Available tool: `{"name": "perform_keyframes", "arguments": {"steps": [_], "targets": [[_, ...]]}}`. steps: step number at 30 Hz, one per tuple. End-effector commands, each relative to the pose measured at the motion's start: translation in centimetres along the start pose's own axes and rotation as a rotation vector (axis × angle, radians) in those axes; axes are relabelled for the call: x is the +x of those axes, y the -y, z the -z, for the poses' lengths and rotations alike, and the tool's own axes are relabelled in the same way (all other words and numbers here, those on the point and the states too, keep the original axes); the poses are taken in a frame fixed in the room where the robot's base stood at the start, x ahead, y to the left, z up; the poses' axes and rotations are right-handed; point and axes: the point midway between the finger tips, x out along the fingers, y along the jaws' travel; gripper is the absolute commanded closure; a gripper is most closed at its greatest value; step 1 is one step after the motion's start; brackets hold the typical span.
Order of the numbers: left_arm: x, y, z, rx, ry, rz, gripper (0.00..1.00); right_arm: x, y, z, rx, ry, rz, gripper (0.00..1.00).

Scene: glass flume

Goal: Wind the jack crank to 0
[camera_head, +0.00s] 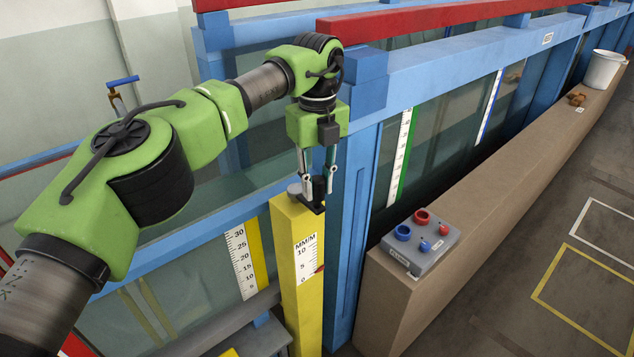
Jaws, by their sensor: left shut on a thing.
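The jack is a yellow post (291,275) standing beside a blue upright of the flume. Its front face carries a white scale (306,257) headed MM/M with marks 0, 5 and 10. A small red pointer (319,268) sits at the scale's right edge, between 0 and 5 or near 5; I cannot read it exactly. The dark crank (312,206) is on top of the post. My left gripper (317,188) points down over the post top and is shut on the crank's upright black handle, mostly hidden between the fingers. My right gripper is out of view.
A brown ledge (470,185) runs to the back right, with a grey control box (420,243) with red and blue knobs at its near end. A white bucket (603,70) stands far along it. Blue flume frames and glass stand close behind my left gripper.

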Motion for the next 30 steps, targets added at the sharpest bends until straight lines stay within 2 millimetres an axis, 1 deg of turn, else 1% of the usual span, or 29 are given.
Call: {"name": "perform_keyframes", "arguments": {"steps": [1,2,3,11,14,17,24,30], "targets": [[-0.2,0.0,-0.1,0.0,0.005,0.003,0.71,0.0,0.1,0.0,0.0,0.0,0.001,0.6],[-0.2,0.0,-0.1,0.0,0.004,0.003,0.63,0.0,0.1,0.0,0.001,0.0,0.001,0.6],[-0.1,0.0,-0.1,0.0,0.004,0.003,0.62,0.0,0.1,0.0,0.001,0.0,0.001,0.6],[-0.1,0.0,-0.1,0.0,0.002,0.001,0.62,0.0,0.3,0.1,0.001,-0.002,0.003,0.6],[-0.4,0.0,-0.1,0.0,0.003,0.002,0.62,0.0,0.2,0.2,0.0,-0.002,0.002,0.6],[-1.6,0.1,-0.1,-0.001,0.004,0.002,0.62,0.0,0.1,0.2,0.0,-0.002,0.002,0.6],[-5.5,0.1,-0.1,-0.002,0.003,0.003,0.62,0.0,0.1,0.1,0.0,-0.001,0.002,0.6],[-7.0,0.1,-0.1,-0.001,0.003,0.002,0.62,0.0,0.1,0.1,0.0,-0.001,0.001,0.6]]}}
